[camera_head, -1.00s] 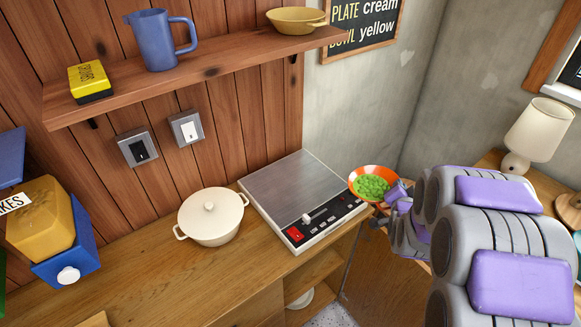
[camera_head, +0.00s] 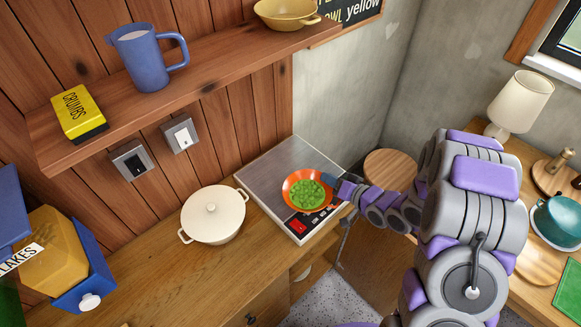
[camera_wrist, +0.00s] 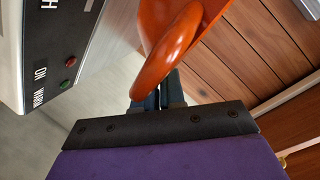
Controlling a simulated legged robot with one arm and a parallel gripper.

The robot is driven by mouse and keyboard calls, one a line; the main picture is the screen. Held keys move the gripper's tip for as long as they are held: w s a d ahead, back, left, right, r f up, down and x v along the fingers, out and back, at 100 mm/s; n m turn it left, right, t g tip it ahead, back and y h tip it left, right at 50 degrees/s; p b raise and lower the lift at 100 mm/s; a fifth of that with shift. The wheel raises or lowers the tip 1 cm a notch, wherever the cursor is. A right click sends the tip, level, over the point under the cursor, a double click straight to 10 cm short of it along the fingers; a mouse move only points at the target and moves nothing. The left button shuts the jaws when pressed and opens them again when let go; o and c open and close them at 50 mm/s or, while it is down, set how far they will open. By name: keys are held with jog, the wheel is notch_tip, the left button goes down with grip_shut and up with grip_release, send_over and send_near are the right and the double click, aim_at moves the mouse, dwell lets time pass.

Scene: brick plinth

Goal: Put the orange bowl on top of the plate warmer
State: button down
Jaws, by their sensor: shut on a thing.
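The orange bowl (camera_head: 291,182) holds green contents. In the head view it appears over the front part of the plate warmer (camera_head: 285,160), a flat grey-topped unit with a red switch on its front panel. I cannot tell whether it touches the top. My gripper (camera_head: 339,189) comes in from the right and is shut on the bowl's handle. In the wrist view the gripper (camera_wrist: 158,98) grips the looped orange handle (camera_wrist: 165,50), and the warmer's panel (camera_wrist: 50,60) shows at left, beside the bowl. The bowl's underside is hidden in the head view.
A cream lidded pot (camera_head: 213,215) stands just left of the warmer. A shelf (camera_head: 210,75) above carries a blue jug (camera_head: 150,58), a yellow box (camera_head: 78,112) and a yellow bowl (camera_head: 285,14). A round wooden stool (camera_head: 391,169) stands to the right.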

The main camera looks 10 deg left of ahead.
jog(key=shift+s+a+n, duration=0.1)
jog(key=shift+a+n, duration=0.2)
jog(key=shift+a, duration=0.8)
jog(key=w, duration=0.2)
jog(key=w+a, duration=0.1)
jog(key=w, duration=0.2)
jog(key=w+f+b, duration=0.1)
jog(key=w, duration=0.2)
jog(key=shift+a, duration=0.4)
jog(key=x, duration=0.2)
jog(key=r+x, duration=0.1)
jog(key=x, duration=0.4)
jog(key=shift+w+r, duration=0.2)
jog(key=shift+w, duration=0.25)
jog(key=shift+b, duration=0.3)
jog(key=d+f, duration=0.1)
jog(key=d+f+b, duration=0.1)
jog(key=shift+f, duration=0.65)
jog(key=shift+a, duration=0.4)
jog(key=c, duration=1.3)
grip_release()
jog(key=shift+a, duration=0.5)
jog(key=shift+o, duration=0.4)
jog(key=shift+d+r, duration=0.1)
jog(key=shift+d, duration=0.75)
jog(key=p+v, duration=0.2)
jog(key=v, duration=0.9)
jog(key=shift+s+d+r, duration=0.1)
jog(key=shift+d, duration=0.15)
jog(key=shift+a, duration=0.15)
